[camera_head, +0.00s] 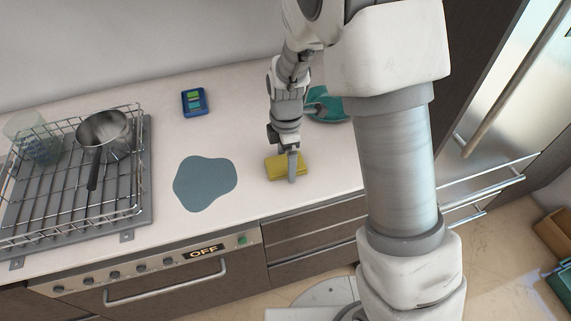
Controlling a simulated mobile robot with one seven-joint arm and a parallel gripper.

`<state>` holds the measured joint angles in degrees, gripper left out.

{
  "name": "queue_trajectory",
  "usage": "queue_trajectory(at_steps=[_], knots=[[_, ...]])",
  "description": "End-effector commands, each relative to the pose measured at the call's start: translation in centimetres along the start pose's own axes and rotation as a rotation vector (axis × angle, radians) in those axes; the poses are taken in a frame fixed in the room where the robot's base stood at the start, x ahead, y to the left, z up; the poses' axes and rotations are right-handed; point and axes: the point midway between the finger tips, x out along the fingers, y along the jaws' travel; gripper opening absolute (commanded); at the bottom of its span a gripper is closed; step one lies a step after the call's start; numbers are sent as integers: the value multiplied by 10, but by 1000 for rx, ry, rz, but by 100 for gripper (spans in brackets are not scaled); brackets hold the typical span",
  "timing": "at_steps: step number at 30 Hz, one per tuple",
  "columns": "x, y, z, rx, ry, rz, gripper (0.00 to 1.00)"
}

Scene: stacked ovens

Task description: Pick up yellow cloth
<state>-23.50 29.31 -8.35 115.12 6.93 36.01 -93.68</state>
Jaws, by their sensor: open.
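The yellow cloth (277,169) lies on the white counter as a small folded block, right of a blue-grey puddle-shaped patch. My gripper (292,172) points down at the cloth, with its visible finger in front of the cloth's right part. The gripper is open. The finger hides some of the cloth, and I cannot tell whether it touches it. The other finger is not clear in this view.
A wire rack (60,190) with a metal pan (104,130) stands at left. A blue device (195,102) lies at the back. A teal object (328,106) is partly hidden behind my arm. The blue-grey patch (205,183) lies on the counter (250,206). Drawers are below the front edge.

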Motion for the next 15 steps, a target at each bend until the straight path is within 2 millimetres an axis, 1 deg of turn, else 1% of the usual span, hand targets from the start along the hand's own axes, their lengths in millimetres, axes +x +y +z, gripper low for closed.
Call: queue_trajectory(at_steps=[5,6,8,12,14,15], knots=[[0,0,0,0,0,1,100],[0,0,0,0,0,1,98],[0,0,0,0,0,0,87],[0,0,0,0,0,0,62],[0,0,0,0,0,0,51],[0,0,0,0,0,0,44]])
